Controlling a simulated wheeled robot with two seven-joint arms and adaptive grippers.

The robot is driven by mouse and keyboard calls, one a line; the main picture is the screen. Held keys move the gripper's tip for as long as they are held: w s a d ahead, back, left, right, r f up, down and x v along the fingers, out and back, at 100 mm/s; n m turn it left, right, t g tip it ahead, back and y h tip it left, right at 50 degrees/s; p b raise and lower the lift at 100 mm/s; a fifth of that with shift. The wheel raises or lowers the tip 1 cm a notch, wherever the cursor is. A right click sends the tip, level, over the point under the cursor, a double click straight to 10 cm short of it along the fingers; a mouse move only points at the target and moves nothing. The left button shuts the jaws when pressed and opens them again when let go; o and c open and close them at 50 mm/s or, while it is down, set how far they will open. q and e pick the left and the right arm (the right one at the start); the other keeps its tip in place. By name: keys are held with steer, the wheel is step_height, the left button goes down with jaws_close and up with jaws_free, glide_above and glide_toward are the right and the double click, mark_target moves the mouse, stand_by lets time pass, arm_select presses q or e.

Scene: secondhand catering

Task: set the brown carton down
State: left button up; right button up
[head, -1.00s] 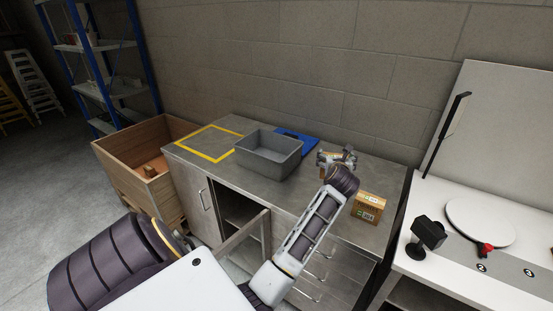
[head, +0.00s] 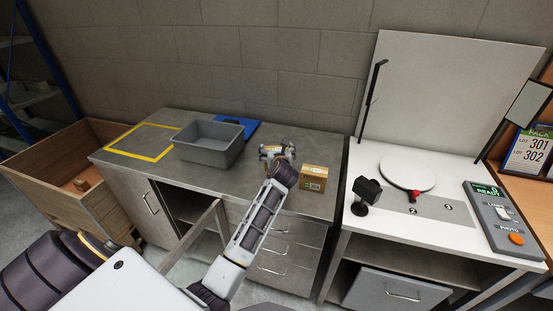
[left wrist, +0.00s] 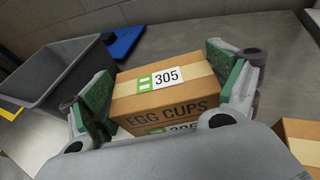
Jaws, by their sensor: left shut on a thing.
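The brown carton (left wrist: 160,95), marked EGG CUPS and 305, is between the green pads of my left gripper (left wrist: 165,88) in the left wrist view. The gripper is shut on it from two sides. In the head view my left gripper (head: 277,153) is over the grey counter (head: 240,186), right of the grey bin, and mostly hides the carton. I cannot tell whether the carton's underside touches the counter. My right gripper is not in view.
A second carton (head: 314,178) stands close to the right of my gripper. A grey bin (head: 208,150) and blue mat (head: 237,130) are to the left. A yellow-outlined square (head: 143,142) at the counter's left is empty. A white bench (head: 430,230) adjoins on the right.

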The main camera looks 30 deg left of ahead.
arm_select(q)
steer(key=shift+f, duration=1.8)
steer(key=shift+f, duration=0.1)
steer(key=o, duration=1)
steer(key=shift+f, duration=0.1)
steer(key=b+v, duration=0.1)
steer(key=v, duration=1.1)
